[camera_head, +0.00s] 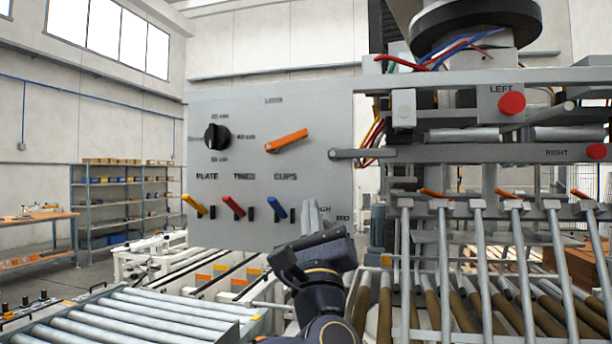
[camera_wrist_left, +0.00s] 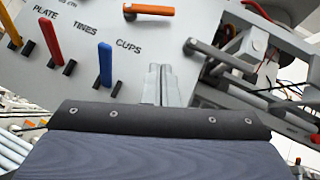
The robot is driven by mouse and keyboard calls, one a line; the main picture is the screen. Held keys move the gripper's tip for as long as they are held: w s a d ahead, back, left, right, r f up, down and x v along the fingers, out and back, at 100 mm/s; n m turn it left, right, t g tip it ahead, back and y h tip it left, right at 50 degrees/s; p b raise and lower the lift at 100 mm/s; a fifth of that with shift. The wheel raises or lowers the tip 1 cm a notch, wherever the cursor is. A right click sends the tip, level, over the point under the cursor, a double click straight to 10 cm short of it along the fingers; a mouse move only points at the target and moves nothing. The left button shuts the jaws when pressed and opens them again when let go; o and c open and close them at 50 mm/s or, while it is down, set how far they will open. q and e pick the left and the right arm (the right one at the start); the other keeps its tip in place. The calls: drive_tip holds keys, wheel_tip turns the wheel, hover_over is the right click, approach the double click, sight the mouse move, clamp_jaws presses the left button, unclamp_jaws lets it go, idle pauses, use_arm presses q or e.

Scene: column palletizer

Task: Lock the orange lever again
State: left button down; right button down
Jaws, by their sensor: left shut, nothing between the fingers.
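The orange lever (camera_head: 287,141) is on the grey control panel (camera_head: 320,110), right of the black knob. Its pivot is at its left end and its free end points right and slightly up. In the left wrist view the orange lever (camera_wrist_left: 152,10) shows at the top edge. My left gripper (camera_head: 313,207) is shut and empty, in front of the lower right of the panel, below the lever and apart from it. Its fingers also show in the left wrist view (camera_wrist_left: 160,86), right of the blue lever. My right gripper is not in view.
Yellow (camera_head: 195,206), red (camera_head: 233,205) and blue (camera_head: 277,207) levers stand under PLATE, TINES and CUPS. A grey bar (camera_head: 362,154) juts out at the panel's right edge. Red LEFT (camera_head: 512,103) and RIGHT (camera_head: 597,151) buttons are on the machine. Rollers (camera_head: 120,318) lie lower left.

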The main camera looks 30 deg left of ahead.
use_arm(q)
drive_tip(key=p, duration=0.6)
approach(301, 155)
drive_tip(key=x, duration=0.2)
drive_tip(key=d+x, duration=0.1)
drive_tip(key=x, duration=0.2)
drive_tip(key=shift+w+r, duration=0.1)
drive_tip(key=shift+w, duration=0.05)
drive_tip(key=shift+s+a+r+p, duration=0.15)
drive_tip(key=shift+r+p, duration=0.15)
drive_tip(key=shift+r, duration=0.25)
drive_tip(key=shift+s+a+r+p, duration=0.1)
drive_tip(key=shift+a+r+p, duration=0.15)
drive_tip(key=shift+r, duration=0.3)
drive_tip(key=shift+s+r, duration=0.1)
drive_tip(key=shift+r, duration=0.2)
drive_tip(key=shift+a+r+p, duration=0.1)
drive_tip(key=shift+p, duration=0.2)
